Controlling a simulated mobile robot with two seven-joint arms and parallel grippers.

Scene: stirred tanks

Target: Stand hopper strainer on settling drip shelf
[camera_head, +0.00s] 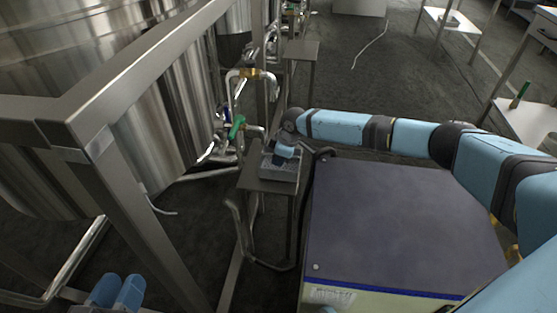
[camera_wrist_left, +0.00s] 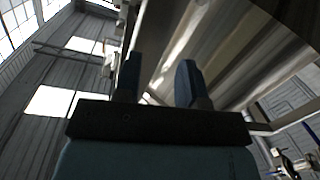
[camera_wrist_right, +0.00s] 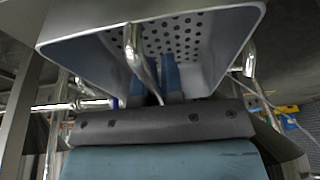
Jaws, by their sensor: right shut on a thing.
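The hopper strainer (camera_head: 284,172) is a grey metal box with a perforated face and a bent rod handle; it also fills the upper part of the right wrist view (camera_wrist_right: 205,35). My right gripper (camera_head: 286,148) is shut on the strainer; its blue fingers meet it at the handle (camera_wrist_right: 156,85). The strainer is over the small grey shelf (camera_head: 250,182), which I take as the settling drip shelf. I cannot tell whether it touches the top. My left gripper (camera_head: 116,288) is open and empty at the lower left, with fingers apart in its wrist view (camera_wrist_left: 158,85).
Steel tanks (camera_head: 165,120) on a square-tube frame (camera_head: 135,205) stand at the left. Pipework with a green-handled valve (camera_head: 237,127) is just behind the shelf. A dark-topped cabinet (camera_head: 395,220) is at the right. Another small stand (camera_head: 300,50) is farther back.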

